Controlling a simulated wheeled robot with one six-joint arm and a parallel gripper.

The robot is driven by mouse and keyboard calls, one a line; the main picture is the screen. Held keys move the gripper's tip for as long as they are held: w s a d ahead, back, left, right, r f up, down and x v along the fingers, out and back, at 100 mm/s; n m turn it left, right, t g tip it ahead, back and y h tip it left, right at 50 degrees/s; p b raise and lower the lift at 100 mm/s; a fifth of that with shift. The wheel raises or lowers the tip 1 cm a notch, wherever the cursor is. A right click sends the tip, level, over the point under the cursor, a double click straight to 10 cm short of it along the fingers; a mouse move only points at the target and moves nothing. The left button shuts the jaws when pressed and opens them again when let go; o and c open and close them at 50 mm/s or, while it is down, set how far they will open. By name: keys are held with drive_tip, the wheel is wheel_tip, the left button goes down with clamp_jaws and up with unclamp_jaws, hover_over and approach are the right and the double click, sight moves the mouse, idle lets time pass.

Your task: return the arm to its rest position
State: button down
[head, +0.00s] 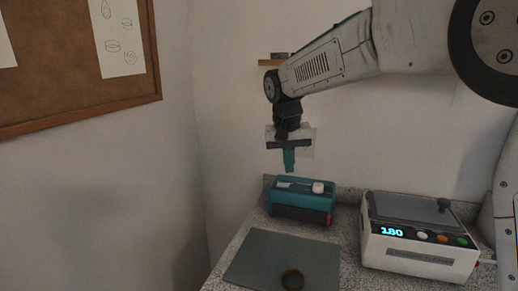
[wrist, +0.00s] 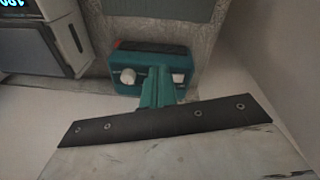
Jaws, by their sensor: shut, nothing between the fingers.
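My arm reaches in from the right in the head view and bends down at the wrist. My gripper (head: 289,165) hangs pointing down, with its teal fingers shut together and empty. In the head view it is above the teal box (head: 302,205) and apart from it. In the wrist view the shut fingers (wrist: 157,85) overlap the teal box (wrist: 150,58), which has a white knob and a pale part on top.
A white device (head: 420,256) with a lit display reading 180 stands at right on the speckled counter (head: 240,250). A small shelf (head: 270,62) is behind my arm; a corkboard (head: 70,60) hangs left.

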drive_tip(key=s+d+f, duration=0.1)
drive_tip(key=s+d, duration=0.5)
drive_tip(key=s, duration=0.6)
drive_tip(key=s+d+f, duration=0.1)
drive_tip(key=s+d, duration=0.5)
drive_tip(key=s, duration=0.7)
drive_tip(key=s+d+f+y, duration=0.1)
drive_tip(key=s+d, duration=0.5)
drive_tip(key=s, duration=0.6)
drive_tip(key=shift+s+f, duration=0.35)
drive_tip(key=shift+f, duration=0.2)
